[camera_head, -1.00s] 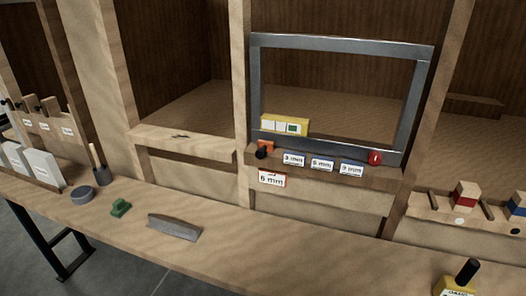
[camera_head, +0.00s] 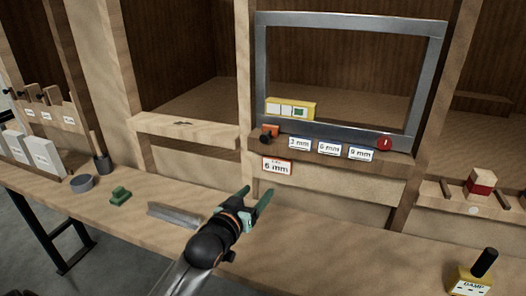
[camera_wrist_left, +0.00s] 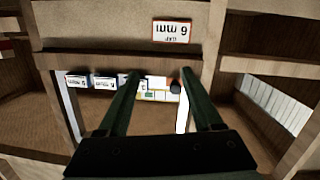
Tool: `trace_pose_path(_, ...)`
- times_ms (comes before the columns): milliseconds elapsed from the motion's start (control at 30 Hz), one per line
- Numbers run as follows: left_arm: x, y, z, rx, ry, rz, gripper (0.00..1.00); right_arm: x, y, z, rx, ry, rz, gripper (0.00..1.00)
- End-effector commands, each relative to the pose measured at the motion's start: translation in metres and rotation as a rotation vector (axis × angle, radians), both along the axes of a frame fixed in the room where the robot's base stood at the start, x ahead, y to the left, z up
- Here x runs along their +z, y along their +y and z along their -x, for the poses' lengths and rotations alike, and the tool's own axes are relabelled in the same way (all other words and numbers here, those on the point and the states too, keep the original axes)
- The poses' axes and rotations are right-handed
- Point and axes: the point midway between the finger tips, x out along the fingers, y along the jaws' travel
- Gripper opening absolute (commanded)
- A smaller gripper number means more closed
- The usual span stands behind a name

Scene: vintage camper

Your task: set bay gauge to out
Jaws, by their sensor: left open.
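The bay sill (camera_head: 340,146) under the grey metal frame carries an orange block with a black knob (camera_head: 268,134) at its left end, white 3 mm, 6 mm and 9 mm labels (camera_head: 329,148), and a round red piece (camera_head: 385,142) at its right end. I take the orange block and knob as the gauge, but no name shows on it. My left gripper (camera_head: 258,199) is open and empty, in front of and below the sill. My right gripper is out of view.
A red-edged 6 mm card (camera_head: 277,166) hangs below the sill. The bench holds a grey angle piece (camera_head: 176,215), a green piece (camera_head: 120,195), a grey disc (camera_head: 82,183) and a yellow damp meter (camera_head: 471,281).

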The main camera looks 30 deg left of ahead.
Motion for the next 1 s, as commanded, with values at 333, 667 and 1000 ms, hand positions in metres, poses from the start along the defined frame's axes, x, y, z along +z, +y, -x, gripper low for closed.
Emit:
trace_pose_path(333, 0.072, 0.036, -0.014, 0.086, -0.16, 0.058, 0.67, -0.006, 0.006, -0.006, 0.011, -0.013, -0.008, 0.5)
trace_pose_path(667, 0.072, 0.047, -0.065, 0.085, -0.159, 0.055, 0.67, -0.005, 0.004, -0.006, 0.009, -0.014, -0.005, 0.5)
trace_pose_path(1000, 0.071, 0.059, -0.114, 0.083, -0.157, 0.055, 0.67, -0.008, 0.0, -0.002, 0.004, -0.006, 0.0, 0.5)
